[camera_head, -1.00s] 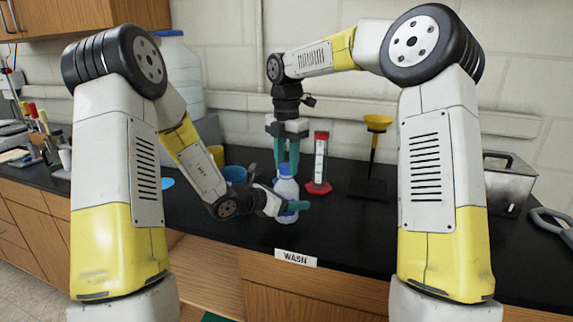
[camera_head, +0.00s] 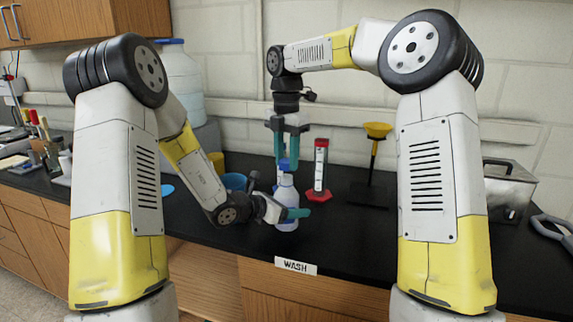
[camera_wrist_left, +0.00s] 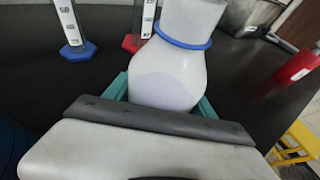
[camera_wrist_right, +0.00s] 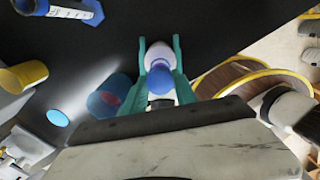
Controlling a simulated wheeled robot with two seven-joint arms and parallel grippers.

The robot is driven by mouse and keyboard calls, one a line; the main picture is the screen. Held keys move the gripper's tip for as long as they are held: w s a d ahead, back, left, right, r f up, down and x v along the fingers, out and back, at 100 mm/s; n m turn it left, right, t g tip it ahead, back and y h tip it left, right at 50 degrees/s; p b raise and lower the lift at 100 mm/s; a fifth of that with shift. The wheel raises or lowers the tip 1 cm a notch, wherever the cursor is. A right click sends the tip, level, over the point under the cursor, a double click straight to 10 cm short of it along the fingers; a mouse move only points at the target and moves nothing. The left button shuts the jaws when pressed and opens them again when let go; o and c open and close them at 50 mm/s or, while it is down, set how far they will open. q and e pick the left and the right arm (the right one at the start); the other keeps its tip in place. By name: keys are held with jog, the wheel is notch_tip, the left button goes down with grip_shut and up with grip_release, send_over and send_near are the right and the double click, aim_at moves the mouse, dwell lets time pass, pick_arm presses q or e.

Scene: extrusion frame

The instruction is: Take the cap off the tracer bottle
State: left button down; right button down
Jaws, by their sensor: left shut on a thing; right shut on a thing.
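The tracer bottle (camera_head: 287,209) is white and upright, with a blue ring around its neck that shows in the left wrist view (camera_wrist_left: 182,41). My left gripper (camera_head: 295,214) is shut around the bottle's body from the side, low over the counter. The blue cap (camera_head: 284,164) is above the bottle's neck. My right gripper (camera_head: 286,162) points down and is shut on the cap, which shows between its teal fingers in the right wrist view (camera_wrist_right: 161,81). I cannot tell whether a gap separates cap and bottle.
A red-based cylinder (camera_head: 320,172) stands just right of the bottle, with a yellow funnel on a stand (camera_head: 377,132) farther right. A blue cup (camera_head: 233,182) and a yellow cup (camera_head: 216,160) are to the left. A WASH label (camera_head: 296,266) marks the counter's front edge.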

jog(key=shift+r, duration=1.15)
pick_arm(q)
jog(key=shift+c, duration=1.2)
grip_release()
jog(key=shift+a, duration=0.1)
